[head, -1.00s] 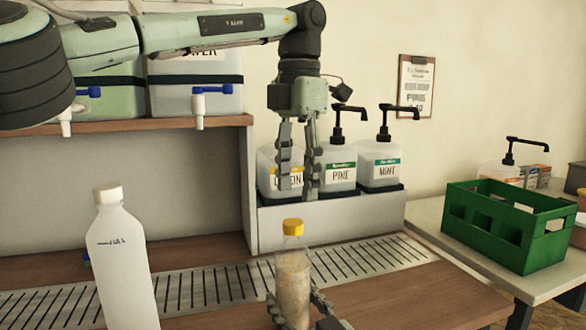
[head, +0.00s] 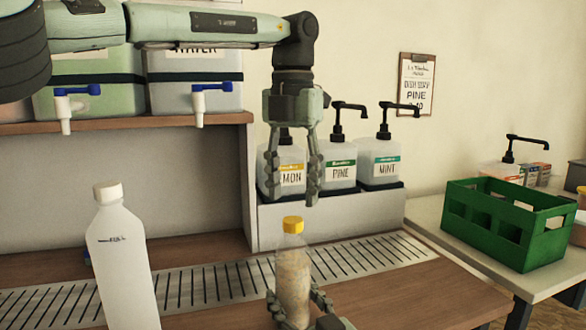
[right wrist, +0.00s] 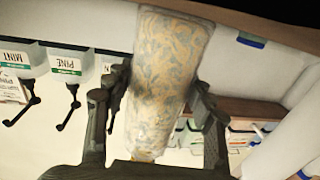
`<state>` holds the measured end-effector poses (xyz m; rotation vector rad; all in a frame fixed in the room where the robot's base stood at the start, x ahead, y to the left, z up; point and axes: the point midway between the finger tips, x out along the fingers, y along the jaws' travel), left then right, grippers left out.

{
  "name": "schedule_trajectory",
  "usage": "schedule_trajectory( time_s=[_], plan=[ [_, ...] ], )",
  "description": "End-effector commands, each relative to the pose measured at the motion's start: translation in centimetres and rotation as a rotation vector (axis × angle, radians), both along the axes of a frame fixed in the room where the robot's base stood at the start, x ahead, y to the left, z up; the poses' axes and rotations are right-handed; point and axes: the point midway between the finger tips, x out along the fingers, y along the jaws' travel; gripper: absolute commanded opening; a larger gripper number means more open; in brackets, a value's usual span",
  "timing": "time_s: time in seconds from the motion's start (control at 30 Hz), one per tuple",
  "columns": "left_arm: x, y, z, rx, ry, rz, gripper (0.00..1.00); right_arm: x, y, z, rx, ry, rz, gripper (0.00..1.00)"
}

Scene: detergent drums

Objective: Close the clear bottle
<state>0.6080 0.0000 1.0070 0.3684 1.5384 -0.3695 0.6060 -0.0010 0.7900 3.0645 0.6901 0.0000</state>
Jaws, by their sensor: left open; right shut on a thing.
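The clear bottle (head: 293,275), filled with a mottled yellowish and grey content, stands upright low in the head view, with a yellow cap (head: 293,224) on its top. My right gripper (head: 298,308) is shut around its lower part. In the right wrist view the bottle (right wrist: 165,65) runs between the two fingers of that gripper (right wrist: 160,115). My left gripper (head: 293,195) is open and empty, pointing down just above the yellow cap and apart from it. How tightly the cap sits cannot be told.
A white bottle (head: 122,260) with a white cap stands at left. A slotted metal grate (head: 215,285) crosses the wooden counter (head: 430,295). Behind are labelled pump bottles (head: 380,165) in a grey holder (head: 330,215) and tap containers on a shelf (head: 130,122). A green crate (head: 490,235) stands at right.

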Motion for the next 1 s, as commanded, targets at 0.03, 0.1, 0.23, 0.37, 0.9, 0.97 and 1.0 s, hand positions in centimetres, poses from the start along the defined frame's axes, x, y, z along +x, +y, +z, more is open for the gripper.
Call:
schedule_trajectory(
  time_s=[0.03, 0.1, 0.23, 0.37, 0.9, 0.97, 1.0],
  plan=[
    [0.0, 0.0, -1.0, 0.002, 0.002, -0.001, 0.46, 0.0, 0.0, 0.0, 0.0, 0.0, 0.0, 0.0],
    [-0.1, 0.0, -2.0, 0.001, 0.003, -0.001, 0.46, 0.0, 0.0, 0.0, 0.0, 0.0, 0.0, 0.0],
    [0.0, 0.0, -3.6, 0.001, 0.002, 0.001, 0.46, 0.0, 0.0, 0.0, 0.0, 0.0, 0.0, 0.0],
    [0.0, 0.0, -4.5, 0.0, 0.001, 0.0, 0.46, 0.0, 0.0, 0.0, 0.0, 0.0, 0.0, 0.0],
    [0.0, 0.0, -4.7, 0.0, 0.0, 0.0, 0.2, 0.0, 0.0, 0.0, 0.0, 0.0, 0.0, 0.0],
    [0.0, 0.0, -4.7, 0.0, 0.0, 0.0, 0.13, 0.0, 0.0, 0.0, 0.0, 0.0, 0.0, 0.0],
    [0.0, 0.0, -4.7, 0.001, 0.0, 0.0, 0.08, 0.0, 0.0, 0.0, 0.0, 0.0, 0.0, 0.0]
  ],
)
